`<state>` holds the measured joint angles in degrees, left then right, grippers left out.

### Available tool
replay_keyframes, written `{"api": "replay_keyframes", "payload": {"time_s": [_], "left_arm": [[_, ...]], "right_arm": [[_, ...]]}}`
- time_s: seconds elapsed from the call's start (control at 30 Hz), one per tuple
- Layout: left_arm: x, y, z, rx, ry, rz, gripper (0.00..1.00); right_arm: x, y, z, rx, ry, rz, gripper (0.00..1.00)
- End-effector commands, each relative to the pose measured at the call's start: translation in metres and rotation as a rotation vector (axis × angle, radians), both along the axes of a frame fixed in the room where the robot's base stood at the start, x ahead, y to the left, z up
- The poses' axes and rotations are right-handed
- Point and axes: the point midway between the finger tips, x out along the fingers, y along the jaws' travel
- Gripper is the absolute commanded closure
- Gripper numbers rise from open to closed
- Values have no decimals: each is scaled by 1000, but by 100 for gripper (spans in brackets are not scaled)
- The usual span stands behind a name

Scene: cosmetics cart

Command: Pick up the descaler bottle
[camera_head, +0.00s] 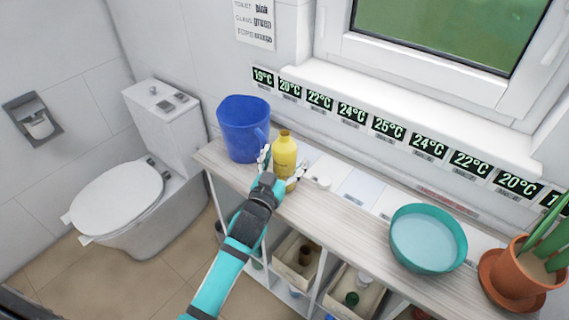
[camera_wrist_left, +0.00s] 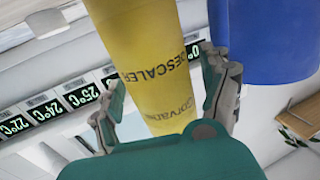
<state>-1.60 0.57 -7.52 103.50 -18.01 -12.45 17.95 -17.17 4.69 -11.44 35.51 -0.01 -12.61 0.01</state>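The yellow descaler bottle (camera_head: 285,155) stands upright on the wooden counter, just right of a blue jug. In the left wrist view the descaler bottle (camera_wrist_left: 150,60) is large and upside down, with its label partly readable. My left gripper (camera_head: 280,168) reaches it from the front, one finger on each side. In the left wrist view the left gripper (camera_wrist_left: 164,100) is open around the bottle. A gap shows on the left finger's side, and the right finger is close to the bottle; contact cannot be told. My right gripper is not in view.
The blue jug (camera_head: 242,128) stands close to the left of the bottle. A small white round item (camera_head: 324,183) is to its right. Further right are a teal bowl (camera_head: 428,238) and a potted plant (camera_head: 518,275). Bins with items (camera_head: 298,262) sit below the counter (camera_head: 340,215).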

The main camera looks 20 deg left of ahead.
Motion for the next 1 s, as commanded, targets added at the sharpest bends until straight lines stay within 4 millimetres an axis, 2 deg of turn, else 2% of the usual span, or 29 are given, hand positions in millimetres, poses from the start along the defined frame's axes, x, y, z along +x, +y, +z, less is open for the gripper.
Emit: {"api": "replay_keyframes", "payload": {"time_s": [0.07,0.53,0.83,1.0], "left_arm": [[0,0,0,0,0,0,34],[0,0,0,0,0,0,95],[0,0,4,0,-5,-1,95],[0,-1,16,-2,-8,-1,95]], "right_arm": [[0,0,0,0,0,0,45],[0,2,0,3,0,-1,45],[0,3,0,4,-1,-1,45],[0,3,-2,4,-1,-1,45]]}}
